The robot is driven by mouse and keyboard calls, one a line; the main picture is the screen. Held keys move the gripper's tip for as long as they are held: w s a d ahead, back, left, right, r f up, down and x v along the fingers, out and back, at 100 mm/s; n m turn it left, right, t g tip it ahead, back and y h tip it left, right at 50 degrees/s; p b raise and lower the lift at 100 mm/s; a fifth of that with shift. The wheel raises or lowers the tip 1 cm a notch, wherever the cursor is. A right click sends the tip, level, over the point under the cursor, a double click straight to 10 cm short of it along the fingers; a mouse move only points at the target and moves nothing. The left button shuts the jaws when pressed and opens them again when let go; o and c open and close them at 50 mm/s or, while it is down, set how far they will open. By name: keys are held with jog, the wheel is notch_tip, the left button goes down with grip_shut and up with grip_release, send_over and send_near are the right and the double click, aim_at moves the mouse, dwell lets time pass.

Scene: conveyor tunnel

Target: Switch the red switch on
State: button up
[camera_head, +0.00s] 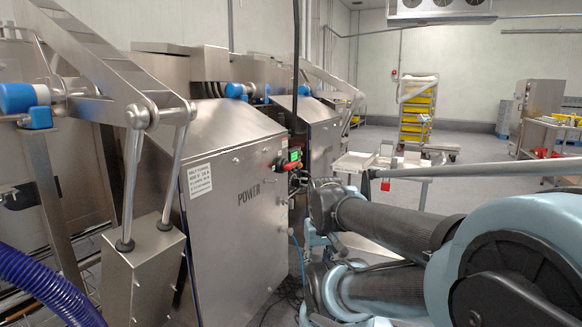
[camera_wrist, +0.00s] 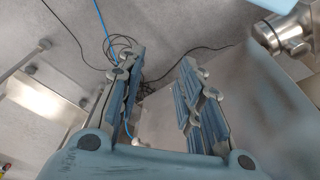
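A small red switch (camera_head: 291,166) sits on the edge of the steel cabinet marked POWER (camera_head: 222,225), just below a small green-lit panel (camera_head: 295,154). It is small in the head view, and I cannot tell its position. The wrist view does not show it clearly. In the wrist view my gripper (camera_wrist: 160,68) is open, its two blue-grey fingers apart with nothing between them. It faces the floor and loose cables. In the head view my arm is at the right and in front of the cabinet's right side; I cannot make out the fingers there.
A black vertical cable or pole (camera_head: 296,70) runs above the switch. Cables (camera_wrist: 122,45) lie on the floor. A blue corrugated hose (camera_head: 45,285) is at lower left. Open floor lies behind.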

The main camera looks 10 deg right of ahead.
jog(key=shift+o, duration=1)
jog(key=shift+w+a, duration=0.1)
jog(key=o, duration=0.5)
jog(key=shift+s+r, duration=0.25)
jog(key=shift+s, duration=0.05)
jog(key=shift+c, duration=0.2)
jog(key=o, duration=0.4)
jog(key=shift+a+r, duration=0.2)
jog(key=o, duration=0.5)
jog(key=w+a+r+m+y, duration=0.1)
jog(key=w+m, duration=0.1)
jog(key=w, duration=0.1)
jog(key=w+a+r+m+y, duration=0.2)
jog(key=w+m, duration=0.1)
jog(key=w+a+r+m+y, duration=0.1)
jog(key=w+r+m, duration=0.1)
jog(key=w, duration=0.1)
jog(key=shift+a+m+y, duration=0.2)
jog(key=shift+m+y, duration=0.1)
jog(key=shift+o, duration=0.2)
jog(key=m+t+y, duration=0.8)
jog(key=m+y, duration=0.2)
jog(key=m, duration=0.8)
send_near(294, 166)
jog(key=x, duration=1.1)
jog(key=shift+w, duration=0.25)
